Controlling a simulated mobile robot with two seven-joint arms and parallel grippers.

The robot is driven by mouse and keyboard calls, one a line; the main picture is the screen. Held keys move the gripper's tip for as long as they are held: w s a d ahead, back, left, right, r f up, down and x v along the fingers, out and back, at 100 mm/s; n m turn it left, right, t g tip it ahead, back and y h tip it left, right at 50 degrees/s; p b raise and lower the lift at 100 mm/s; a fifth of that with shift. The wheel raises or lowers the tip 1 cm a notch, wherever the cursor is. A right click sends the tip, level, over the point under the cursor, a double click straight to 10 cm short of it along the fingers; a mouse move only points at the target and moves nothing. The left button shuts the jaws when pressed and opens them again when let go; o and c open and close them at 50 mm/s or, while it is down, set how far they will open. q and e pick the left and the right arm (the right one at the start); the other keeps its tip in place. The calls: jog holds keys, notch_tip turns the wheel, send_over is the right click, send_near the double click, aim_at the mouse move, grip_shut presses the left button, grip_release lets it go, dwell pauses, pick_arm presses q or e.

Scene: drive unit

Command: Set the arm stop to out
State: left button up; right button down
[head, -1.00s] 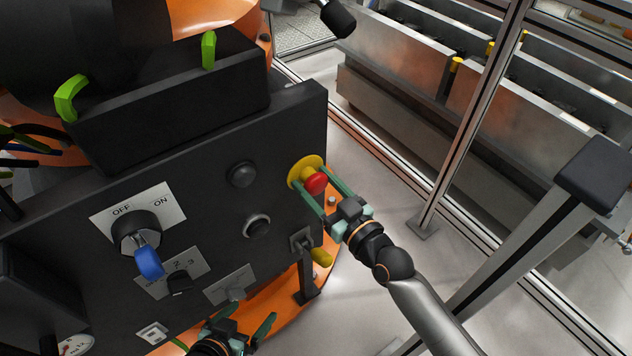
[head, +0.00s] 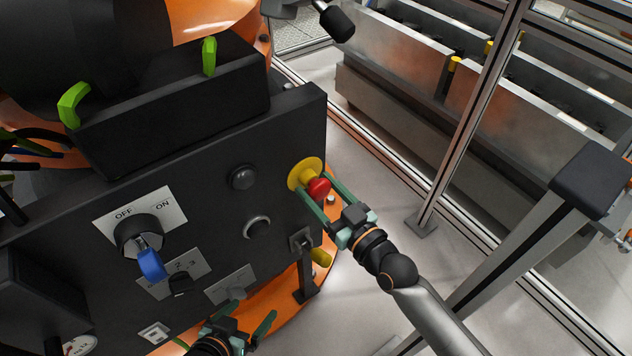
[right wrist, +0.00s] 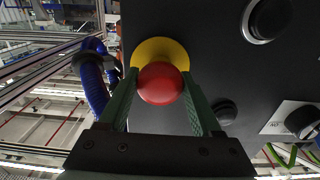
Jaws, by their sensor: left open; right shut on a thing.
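The arm stop is a red mushroom button (head: 319,188) on a round yellow base (head: 304,173), at the right end of the dark control panel (head: 205,215). My right gripper (head: 325,195) is shut on the red button, with one green finger on each side. In the right wrist view the red button (right wrist: 160,83) stands in front of its yellow base (right wrist: 160,54), between the fingers. My left gripper (head: 254,322) is open and empty, low in front of the panel's lower edge.
The panel also carries a dark rotary switch with a blue padlock (head: 151,265), two round buttons (head: 257,227) and a small selector (head: 181,286). A metal fence post (head: 470,120) stands to the right. Clear floor lies between panel and fence.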

jog(key=shift+c, duration=0.6)
grip_release()
jog(key=shift+s+d, duration=0.1)
jog(key=p+v, duration=0.1)
jog(key=v, duration=1.1)
jog(key=shift+s+d, duration=0.15)
jog(key=shift+s, duration=0.1)
